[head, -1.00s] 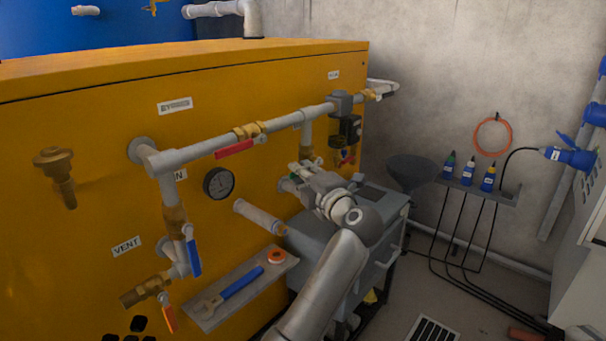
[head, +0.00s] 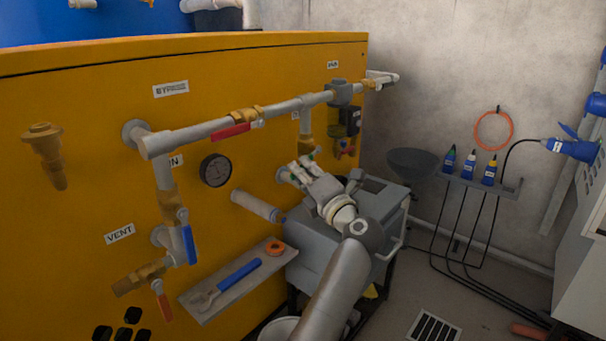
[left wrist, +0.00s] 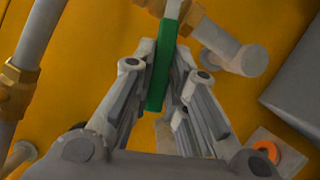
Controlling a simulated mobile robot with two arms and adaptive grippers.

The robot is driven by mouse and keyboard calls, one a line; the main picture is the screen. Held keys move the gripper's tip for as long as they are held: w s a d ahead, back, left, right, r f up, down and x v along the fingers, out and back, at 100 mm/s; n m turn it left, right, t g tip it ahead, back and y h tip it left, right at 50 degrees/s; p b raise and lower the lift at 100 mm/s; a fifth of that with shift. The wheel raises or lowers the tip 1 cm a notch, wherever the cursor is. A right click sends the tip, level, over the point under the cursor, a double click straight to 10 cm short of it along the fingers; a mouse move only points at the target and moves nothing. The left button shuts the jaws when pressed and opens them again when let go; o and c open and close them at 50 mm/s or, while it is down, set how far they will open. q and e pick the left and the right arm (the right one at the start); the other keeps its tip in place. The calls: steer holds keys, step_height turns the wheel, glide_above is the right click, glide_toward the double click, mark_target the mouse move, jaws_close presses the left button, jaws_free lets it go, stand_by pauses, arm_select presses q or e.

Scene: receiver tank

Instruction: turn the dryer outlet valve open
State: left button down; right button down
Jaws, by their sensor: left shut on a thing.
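A flat green handle (left wrist: 164,62) shows in the left wrist view, fixed to a grey and brass pipe fitting at the top. I take it for the dryer outlet valve's handle. My left gripper (left wrist: 160,110) is shut on it, one finger on each side. In the head view my left gripper (head: 300,168) is at the yellow panel, under the right drop pipe (head: 305,124). There it covers most of the handle and valve. The handle's exact angle to its pipe is hard to tell. My right gripper is not in view.
Left of the gripper, a grey pipe stub (head: 256,206) sticks out from the yellow cabinet (head: 90,95). A shelf (head: 215,302) below holds a blue wrench (head: 238,273). A red-handled valve (head: 232,131) is on the pipe above. A grey cart (head: 320,245) stands below my arm.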

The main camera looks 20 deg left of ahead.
arm_select(q)
steer(key=shift+f, duration=0.1)
steer(key=c, duration=1.4)
jaws_free()
